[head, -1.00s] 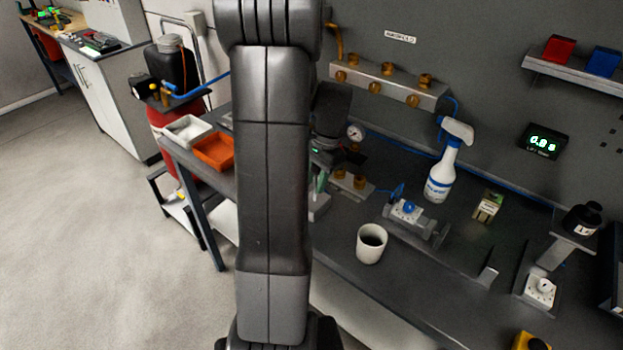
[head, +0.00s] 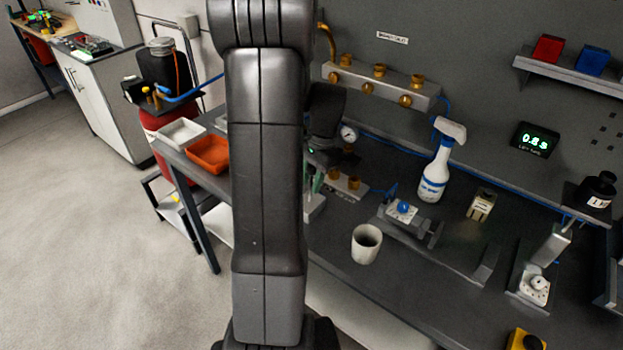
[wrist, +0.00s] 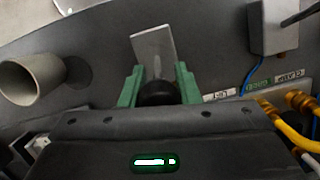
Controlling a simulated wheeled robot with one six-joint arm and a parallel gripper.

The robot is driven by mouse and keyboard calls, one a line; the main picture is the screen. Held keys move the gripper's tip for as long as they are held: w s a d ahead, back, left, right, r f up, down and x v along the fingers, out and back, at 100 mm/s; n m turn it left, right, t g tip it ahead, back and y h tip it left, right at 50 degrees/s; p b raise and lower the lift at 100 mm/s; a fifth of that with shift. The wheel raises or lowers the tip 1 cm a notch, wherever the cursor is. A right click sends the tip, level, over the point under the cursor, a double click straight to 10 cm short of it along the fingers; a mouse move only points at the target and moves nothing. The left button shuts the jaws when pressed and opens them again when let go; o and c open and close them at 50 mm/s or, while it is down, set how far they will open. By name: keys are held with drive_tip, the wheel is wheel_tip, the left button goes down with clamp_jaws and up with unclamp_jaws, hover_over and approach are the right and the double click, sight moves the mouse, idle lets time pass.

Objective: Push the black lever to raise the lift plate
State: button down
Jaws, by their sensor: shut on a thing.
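In the wrist view the green fingers of my gripper (wrist: 158,88) are shut on a round black knob (wrist: 157,93), the lever's end. In the head view my gripper (head: 316,182) is partly hidden behind my arm, and the lever cannot be made out. At the far right a grey slanted metal piece (head: 553,243) rises from a small base (head: 535,288), with a black bottle (head: 598,190) above it. I cannot tell which part is the lift plate.
A white mug (head: 366,244) stands on the dark bench near my gripper. A spray bottle (head: 435,165), a blue-knobbed device (head: 406,212) and a brass-fitted manifold (head: 380,83) are farther right or back. A green display (head: 535,140) hangs on the wall.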

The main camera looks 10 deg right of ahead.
drive_tip(key=shift+w, duration=0.1)
idle(0.3)
drive_tip(key=c, duration=1.1)
unclamp_jaws()
drive_tip(key=b+v, duration=0.1)
drive_tip(key=v, duration=1.3)
drive_tip(key=shift+d, duration=0.1)
drive_tip(key=shift+f, duration=0.1)
drive_tip(key=p+x, duration=0.1)
drive_tip(key=x, duration=1.3)
